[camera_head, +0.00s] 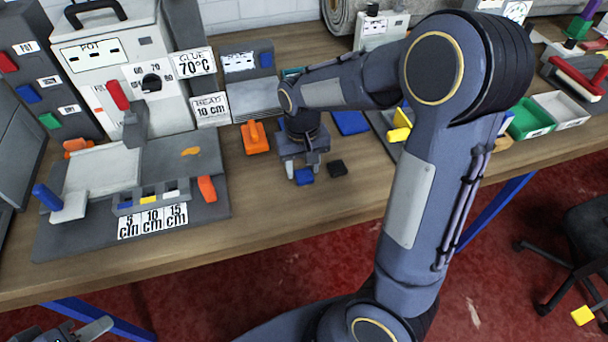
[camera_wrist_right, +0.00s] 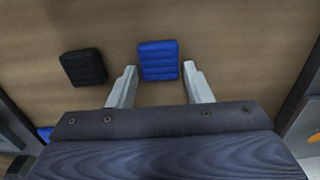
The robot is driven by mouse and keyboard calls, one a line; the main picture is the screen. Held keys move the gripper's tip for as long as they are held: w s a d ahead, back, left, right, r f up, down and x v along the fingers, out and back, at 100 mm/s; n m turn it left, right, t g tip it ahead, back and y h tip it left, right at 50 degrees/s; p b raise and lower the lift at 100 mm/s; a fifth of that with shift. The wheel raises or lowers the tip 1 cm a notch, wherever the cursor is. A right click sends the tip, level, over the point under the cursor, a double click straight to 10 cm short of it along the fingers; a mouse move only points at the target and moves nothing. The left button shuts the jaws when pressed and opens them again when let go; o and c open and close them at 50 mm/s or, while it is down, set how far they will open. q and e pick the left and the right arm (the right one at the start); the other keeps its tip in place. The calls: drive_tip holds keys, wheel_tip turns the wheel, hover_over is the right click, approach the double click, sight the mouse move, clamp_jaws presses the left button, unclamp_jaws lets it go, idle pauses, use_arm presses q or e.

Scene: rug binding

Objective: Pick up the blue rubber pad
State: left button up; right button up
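The blue rubber pad (camera_head: 304,177) lies on the wooden table, small, with a ribbed top. In the right wrist view the blue pad (camera_wrist_right: 158,60) sits between and slightly beyond the two fingertips. My right gripper (camera_head: 303,168) is open over the pad, its fingers (camera_wrist_right: 160,72) on either side with gaps showing. In the head view, the gripper hides part of the pad's far side. My left gripper (camera_head: 88,330) shows only partly at the bottom left edge, low beside the table, away from the pad.
A black ribbed pad (camera_head: 337,168) lies just right of the blue one. An orange tool (camera_head: 256,138) stands to the left. A grey fixture with a 5, 10, 15 cm label (camera_head: 152,222) fills the left of the table (camera_head: 270,225). The table's front strip is clear.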

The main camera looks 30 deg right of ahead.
drive_tip(key=c, duration=0.6)
drive_tip(key=shift+r, duration=0.15)
